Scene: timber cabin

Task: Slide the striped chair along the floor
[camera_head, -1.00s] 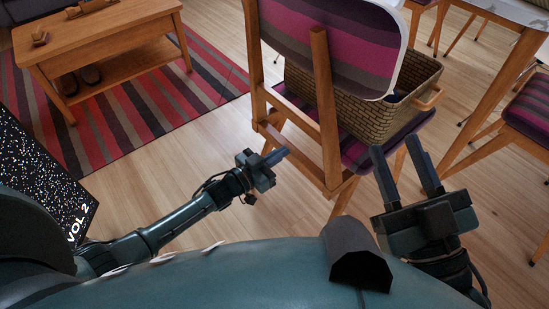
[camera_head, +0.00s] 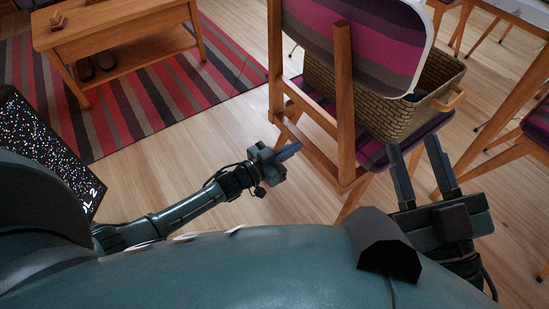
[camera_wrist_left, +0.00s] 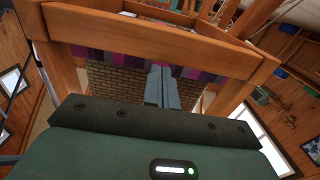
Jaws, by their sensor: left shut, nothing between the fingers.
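The striped chair (camera_head: 352,48) stands on the floor ahead of me, its purple, pink and grey backrest towards me. A woven basket (camera_head: 390,108) sits on its seat. My left gripper (camera_head: 289,150) is shut and empty, just left of the chair's back legs, with a gap that is hard to judge. In the left wrist view its fingers (camera_wrist_left: 162,86) point at the chair's wooden frame (camera_wrist_left: 150,40), with the basket (camera_wrist_left: 118,82) behind. My right gripper (camera_head: 420,168) is open and empty, in front of the chair's right side. The chair's front legs are mostly hidden.
A wooden coffee table (camera_head: 125,40) stands on a striped rug (camera_head: 150,105) at the upper left. A speckled black box (camera_head: 40,150) is at the left edge. Another striped chair (camera_head: 537,125) and a table are at the right. Bare floor lies between the rug and the chair.

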